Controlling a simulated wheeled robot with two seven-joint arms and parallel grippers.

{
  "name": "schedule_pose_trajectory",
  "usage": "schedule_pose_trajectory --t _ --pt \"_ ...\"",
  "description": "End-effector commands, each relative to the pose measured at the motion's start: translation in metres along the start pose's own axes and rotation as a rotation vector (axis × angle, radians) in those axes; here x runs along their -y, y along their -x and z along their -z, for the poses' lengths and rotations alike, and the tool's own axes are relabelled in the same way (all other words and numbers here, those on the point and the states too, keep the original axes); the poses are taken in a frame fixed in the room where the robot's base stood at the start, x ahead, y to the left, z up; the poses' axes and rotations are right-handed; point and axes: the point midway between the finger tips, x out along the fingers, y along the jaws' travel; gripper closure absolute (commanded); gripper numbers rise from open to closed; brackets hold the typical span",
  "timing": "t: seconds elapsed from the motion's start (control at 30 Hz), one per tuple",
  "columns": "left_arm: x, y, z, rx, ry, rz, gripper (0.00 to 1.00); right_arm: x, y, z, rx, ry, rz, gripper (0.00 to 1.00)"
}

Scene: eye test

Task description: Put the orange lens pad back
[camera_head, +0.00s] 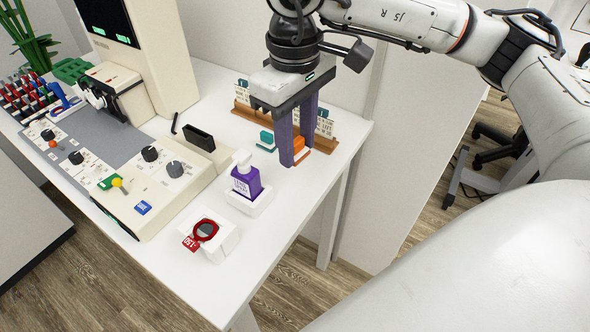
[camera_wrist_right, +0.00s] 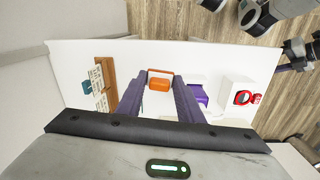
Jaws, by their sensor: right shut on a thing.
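The orange lens pad (camera_head: 299,144) is between the fingers of my right gripper (camera_head: 296,152), partly hidden by them in the head view. In the right wrist view the orange pad (camera_wrist_right: 159,84) shows between the two purple fingertips (camera_wrist_right: 160,77). The right gripper is shut on it. A thin orange-edged shape (camera_wrist_right: 160,70) shows just beyond the pad, low at the tabletop; I cannot tell whether the pad touches it. A teal pad (camera_head: 266,138) stands on a small base to the left of the fingers.
Wooden racks with cards (camera_head: 243,100) stand behind the gripper on the white table (camera_head: 285,205). A control console (camera_head: 150,190) fills the left.

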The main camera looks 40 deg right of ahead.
Motion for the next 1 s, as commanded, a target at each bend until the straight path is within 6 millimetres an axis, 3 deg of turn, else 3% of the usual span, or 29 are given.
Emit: schedule_pose_trajectory --t 0.17,0.43,0.67,0.83,1.0 --pt "-0.003 -0.003 -0.003 -0.008 0.002 -0.006 0.44 -0.018 0.011 0.005 -0.001 0.107 0.001 0.88" --pt "-0.003 -0.003 -0.006 -0.004 0.002 -0.007 0.44 -0.018 -0.034 0.004 0.002 0.123 0.002 0.88" --pt "-0.002 -0.004 -0.006 -0.004 -0.001 -0.007 0.44 -0.017 -0.053 0.005 0.001 0.122 0.002 0.88" --pt "-0.001 -0.005 -0.006 -0.006 -0.002 -0.007 0.44 -0.016 -0.077 0.005 0.001 0.121 0.002 0.88" --pt "-0.001 -0.006 -0.003 -0.011 -0.003 -0.006 0.44 -0.016 -0.082 0.005 -0.002 0.121 0.001 0.88"
